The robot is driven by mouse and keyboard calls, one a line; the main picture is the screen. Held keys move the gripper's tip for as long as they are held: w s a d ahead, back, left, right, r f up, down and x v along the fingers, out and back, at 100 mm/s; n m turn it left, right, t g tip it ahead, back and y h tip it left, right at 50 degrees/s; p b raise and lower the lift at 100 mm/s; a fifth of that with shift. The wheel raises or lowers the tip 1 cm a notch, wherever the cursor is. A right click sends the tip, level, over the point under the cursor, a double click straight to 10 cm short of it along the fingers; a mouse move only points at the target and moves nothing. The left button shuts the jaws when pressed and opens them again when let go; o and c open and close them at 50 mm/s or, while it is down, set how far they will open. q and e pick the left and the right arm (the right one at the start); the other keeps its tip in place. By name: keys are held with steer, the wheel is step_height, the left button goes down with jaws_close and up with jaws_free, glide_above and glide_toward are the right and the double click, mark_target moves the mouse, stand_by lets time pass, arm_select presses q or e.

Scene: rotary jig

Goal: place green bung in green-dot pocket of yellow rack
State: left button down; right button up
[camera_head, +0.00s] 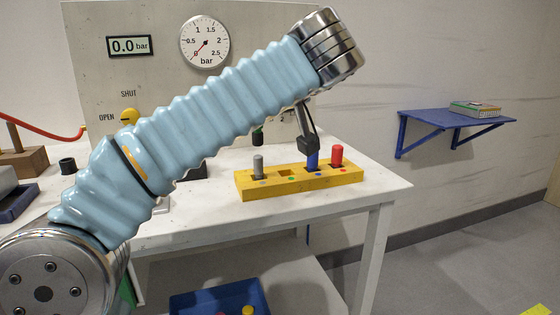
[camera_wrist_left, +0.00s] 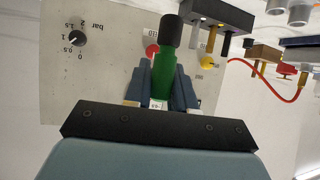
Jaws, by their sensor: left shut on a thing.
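My left gripper (camera_wrist_left: 162,72) is shut on the green bung (camera_wrist_left: 164,62), which has a black end pointing away from the jaws. The yellow rack (camera_head: 250,190) stands on the white table, holding a grey bung (camera_head: 258,166), a blue bung (camera_head: 312,160) and a red bung (camera_head: 337,154). The pocket (camera_head: 285,173) by the green dot (camera_head: 291,179) is empty. My right gripper is not in view.
A panel (camera_head: 90,70) with a gauge stands behind. A grey rod with a black block (camera_head: 308,142) shows just above the blue bung; its nature is unclear. A blue bin (camera_head: 195,305) is below the table; a blue shelf (camera_head: 440,122) is at right.

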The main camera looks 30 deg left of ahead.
arm_select(q)
steer(key=w+f, duration=0.2)
steer(key=w, duration=0.3)
glide_above(282, 170)
steer(key=s, duration=0.1)
step_height(282, 170, down, 4)
steer(key=f, duration=0.2)
steer(key=w+f, duration=0.1)
steer(key=f, duration=0.1)
steer(key=shift+w+f, duration=0.1)
steer(key=shift+f, duration=0.55)
steer(key=shift+f+b, duration=0.2)
steer(key=shift+b, duration=0.2)
steer(key=c, duration=0.9)
jaws_free()
steer(key=shift+c, duration=0.2)
